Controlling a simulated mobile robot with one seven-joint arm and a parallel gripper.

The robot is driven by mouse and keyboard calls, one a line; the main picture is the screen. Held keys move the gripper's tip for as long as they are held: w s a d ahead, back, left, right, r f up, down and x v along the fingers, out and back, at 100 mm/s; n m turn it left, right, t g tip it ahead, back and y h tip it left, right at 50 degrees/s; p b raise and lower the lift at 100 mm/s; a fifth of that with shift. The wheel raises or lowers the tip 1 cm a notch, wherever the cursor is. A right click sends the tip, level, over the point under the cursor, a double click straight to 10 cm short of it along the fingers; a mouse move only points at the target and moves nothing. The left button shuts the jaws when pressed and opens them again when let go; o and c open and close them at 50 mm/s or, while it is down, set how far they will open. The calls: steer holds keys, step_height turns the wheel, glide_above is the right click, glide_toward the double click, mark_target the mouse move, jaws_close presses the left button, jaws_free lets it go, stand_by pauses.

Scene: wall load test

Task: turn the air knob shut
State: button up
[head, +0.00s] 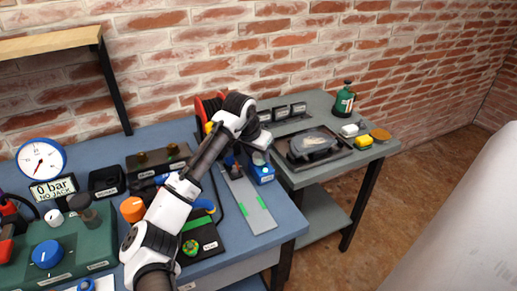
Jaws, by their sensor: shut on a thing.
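My arm reaches up from the bottom and bends over at the back right of the blue bench. My gripper (260,150) points down over a small blue box (261,173) at the bench's right end. It appears shut on a round knob on top of the box; the jaws are small and partly hidden, so the exact contact is unclear. A blue knob (47,254) sits on a green panel (75,240) at the left. An orange knob (132,208) stands right of it, beside my arm. I cannot read a label marking the air knob.
A dial gauge (41,158) and a display (54,190) reading "0 bar, NO JACK" stand at the left. A grey plate with green marks (247,199) lies right of my arm. A grey side table (375,156) holds a dark tray, a green bottle (345,98) and small blocks.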

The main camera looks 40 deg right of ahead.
steer(key=m+p, duration=0.1)
steer(key=m+g+p, duration=0.1)
steer(key=m, duration=0.1)
steer(key=shift+w+r+m+p, duration=0.1)
steer(key=shift+r+m+p, duration=0.05)
steer(key=shift+m+p, duration=0.15)
steer(key=m+g+p, duration=0.1)
steer(key=m, duration=0.2)
steer(key=shift+w+m+g, duration=0.1)
steer(key=shift+m+g, duration=0.2)
steer(key=shift+g, duration=0.1)
steer(key=m+g+p, duration=0.1)
steer(key=m, duration=0.2)
steer(key=shift+w+d+m+y, duration=0.1)
steer(key=shift+m+y, duration=0.2)
steer(key=shift+m+g+y, duration=0.6)
steer(key=shift+m+g, duration=0.1)
steer(key=shift+m, duration=1.4)
steer(key=shift+w, duration=0.1)
steer(key=o, duration=1)
